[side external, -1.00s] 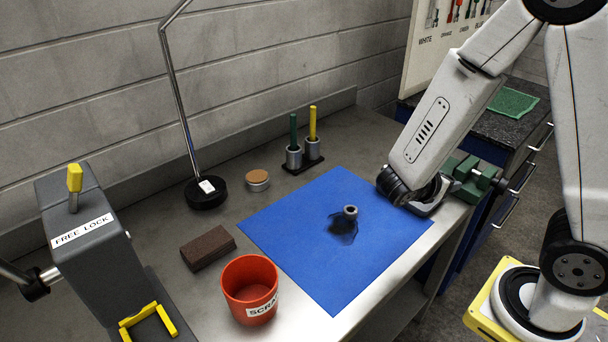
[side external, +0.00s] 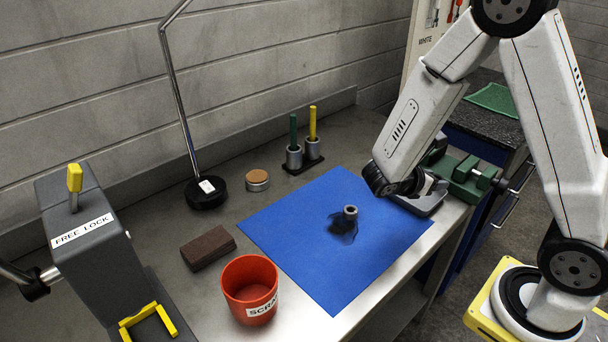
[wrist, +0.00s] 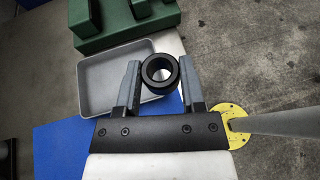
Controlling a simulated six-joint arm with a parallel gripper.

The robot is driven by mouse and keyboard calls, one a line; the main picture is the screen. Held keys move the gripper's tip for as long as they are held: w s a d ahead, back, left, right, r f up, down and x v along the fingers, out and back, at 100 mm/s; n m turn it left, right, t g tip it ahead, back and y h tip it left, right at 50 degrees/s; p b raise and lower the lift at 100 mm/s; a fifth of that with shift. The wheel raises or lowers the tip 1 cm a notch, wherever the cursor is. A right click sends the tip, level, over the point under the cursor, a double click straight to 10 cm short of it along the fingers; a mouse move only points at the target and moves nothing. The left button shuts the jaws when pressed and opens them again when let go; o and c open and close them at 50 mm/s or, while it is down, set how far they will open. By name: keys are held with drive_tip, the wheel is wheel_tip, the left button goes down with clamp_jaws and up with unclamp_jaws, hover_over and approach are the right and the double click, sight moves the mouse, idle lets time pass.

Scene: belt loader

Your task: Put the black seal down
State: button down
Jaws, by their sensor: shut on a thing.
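In the wrist view the black seal (wrist: 163,88) is a thick black ring with a pale opening. My gripper (wrist: 160,68) is shut on it, with one grey finger on each side. The held seal appears over the right side of a shallow grey tray (wrist: 97,77), beside the green block; its height above the tray cannot be told. In the side view the tray (side external: 432,205) sits at the bench's right end, and my wrist hides the seal and most of my gripper.
A blue mat (side external: 290,240) bears a small metal ring (side external: 350,212) and a dark smear. A green vise-like block (side external: 468,180) stands behind the tray. A red cup (side external: 250,285), brown block (side external: 208,247) and lamp base (side external: 206,193) stand left of the mat.

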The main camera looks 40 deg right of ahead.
drive_tip(key=w+d+f, duration=0.1)
drive_tip(key=w+f, duration=0.3)
drive_tip(key=w+d+f, duration=0.1)
drive_tip(key=w+f, duration=0.1)
drive_tip(key=shift+w+d, duration=0.25)
drive_tip(key=shift+d, duration=0.05)
drive_tip(key=shift+w+d+f, duration=0.1)
drive_tip(key=shift+w+f, duration=0.3)
drive_tip(key=shift+w+d+f, duration=0.15)
drive_tip(key=shift+w+f, duration=0.05)
drive_tip(key=shift+f, duration=1.7)
